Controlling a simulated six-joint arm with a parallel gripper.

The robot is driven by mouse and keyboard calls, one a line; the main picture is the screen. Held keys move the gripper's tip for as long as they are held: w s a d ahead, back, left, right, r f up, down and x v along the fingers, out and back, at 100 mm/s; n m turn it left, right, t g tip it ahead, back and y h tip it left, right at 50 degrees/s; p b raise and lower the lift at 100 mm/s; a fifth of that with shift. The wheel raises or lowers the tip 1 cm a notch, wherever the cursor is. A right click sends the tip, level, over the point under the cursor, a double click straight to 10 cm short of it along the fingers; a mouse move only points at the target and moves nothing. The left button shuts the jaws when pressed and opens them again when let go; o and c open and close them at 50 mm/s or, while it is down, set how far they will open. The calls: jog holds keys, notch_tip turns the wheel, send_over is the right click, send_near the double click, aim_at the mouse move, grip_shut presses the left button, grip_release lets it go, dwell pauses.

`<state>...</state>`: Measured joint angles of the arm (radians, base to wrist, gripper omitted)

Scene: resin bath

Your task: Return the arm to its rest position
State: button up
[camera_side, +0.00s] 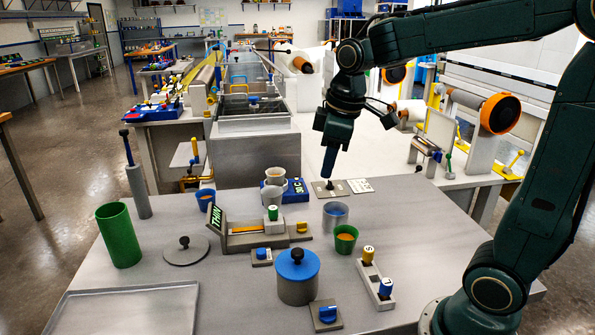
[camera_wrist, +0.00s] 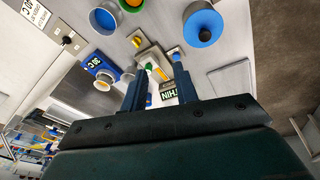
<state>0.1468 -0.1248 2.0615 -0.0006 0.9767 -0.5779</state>
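My dark green gripper (camera_side: 329,168) hangs above the grey bench (camera_side: 225,295), fingers pointing down. In the side view its fingers overlap, with their tips just above a black-knobbed plate (camera_side: 327,189). In the wrist view the two blue-grey fingers (camera_wrist: 160,70) stand apart with nothing held between them, and that plate (camera_wrist: 67,42) lies well off to the left of the fingers. The bench top and the fixture marked THIN show beyond the gap. My arm reaches in from the right, its elbow raised.
On the bench stand a blue-lidded pot (camera_side: 297,279), green cylinder (camera_side: 118,236), green cup (camera_side: 345,239), grey-blue cup (camera_side: 335,215), THIN fixture (camera_side: 255,237), knobbed lid (camera_side: 186,251) and tray (camera_side: 125,312). Rollers with an orange end (camera_side: 501,114) stand behind at right. The bench's front middle is fairly clear.

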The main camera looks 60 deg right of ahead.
jog(key=s+a+m+t, duration=0.1)
jog(key=s+a+m, duration=0.1)
jog(key=s, duration=0.5)
jog(key=s+a+m+t, duration=0.2)
jog(key=s+m, duration=0.1)
jog(key=s, duration=0.5)
jog(key=shift+a+f, duration=0.15)
jog(key=shift+a, duration=0.25)
